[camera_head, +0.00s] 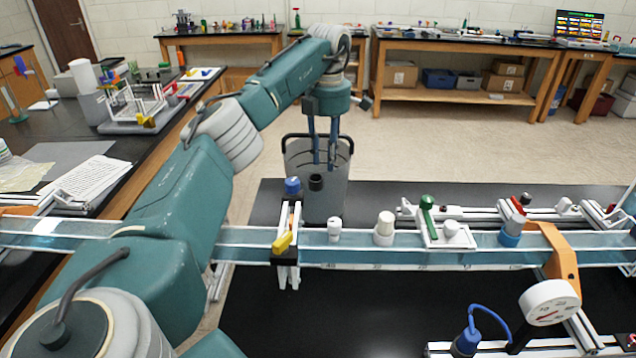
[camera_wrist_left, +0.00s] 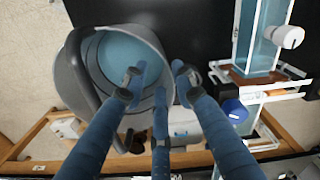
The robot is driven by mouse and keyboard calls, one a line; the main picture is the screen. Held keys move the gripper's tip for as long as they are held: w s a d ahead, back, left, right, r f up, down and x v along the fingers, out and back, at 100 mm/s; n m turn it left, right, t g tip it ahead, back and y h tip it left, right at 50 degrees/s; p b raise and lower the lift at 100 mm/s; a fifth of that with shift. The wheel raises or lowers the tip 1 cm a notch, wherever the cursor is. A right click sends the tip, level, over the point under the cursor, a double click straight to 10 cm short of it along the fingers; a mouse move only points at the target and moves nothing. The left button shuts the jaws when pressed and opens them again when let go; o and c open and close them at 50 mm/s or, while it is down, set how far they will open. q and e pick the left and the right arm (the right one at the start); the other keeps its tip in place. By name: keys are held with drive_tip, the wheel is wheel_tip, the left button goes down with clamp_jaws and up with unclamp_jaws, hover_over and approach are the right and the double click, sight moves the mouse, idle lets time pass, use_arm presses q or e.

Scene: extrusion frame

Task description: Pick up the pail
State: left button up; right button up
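The pail (camera_head: 303,160) is a grey bucket with a dark handle, behind the blue rail in the head view. In the left wrist view the pail (camera_wrist_left: 70,85) is seen from above, with a grey rim and a blue inside. Contact with the rim cannot be told. My right gripper is not in view.
A long blue rail (camera_head: 350,238) crosses the black table, carrying small fittings. A yellow-tipped clamp (camera_head: 284,243) and a blue knob (camera_head: 292,185) stand close to the pail. A round gauge (camera_head: 550,302) is at the right. Open floor (camera_head: 440,140) lies beyond the table.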

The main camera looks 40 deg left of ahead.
sight(327, 196)
use_arm(q)
drive_tip(key=shift+f, duration=0.4)
drive_tip(key=shift+s+d+f+b, duration=0.15)
drive_tip(key=shift+f+b, duration=0.35)
drive_tip(key=shift+b, duration=0.35)
drive_tip(key=shift+f+b, duration=0.5)
drive_tip(key=shift+f, duration=0.4)
wheel_tip(327, 196, down, 5)
drive_tip(key=shift+r+p, duration=0.1)
drive_tip(key=shift+p, duration=0.4)
drive_tip(key=f, duration=0.1)
drive_tip(key=f+p, duration=0.1)
drive_tip(key=f, duration=0.1)
drive_tip(key=f+p, duration=0.1)
drive_tip(key=shift+w+f, duration=0.15)
drive_tip(key=shift+w, duration=0.15)
drive_tip(key=shift+f, duration=0.55)
clamp_jaws()
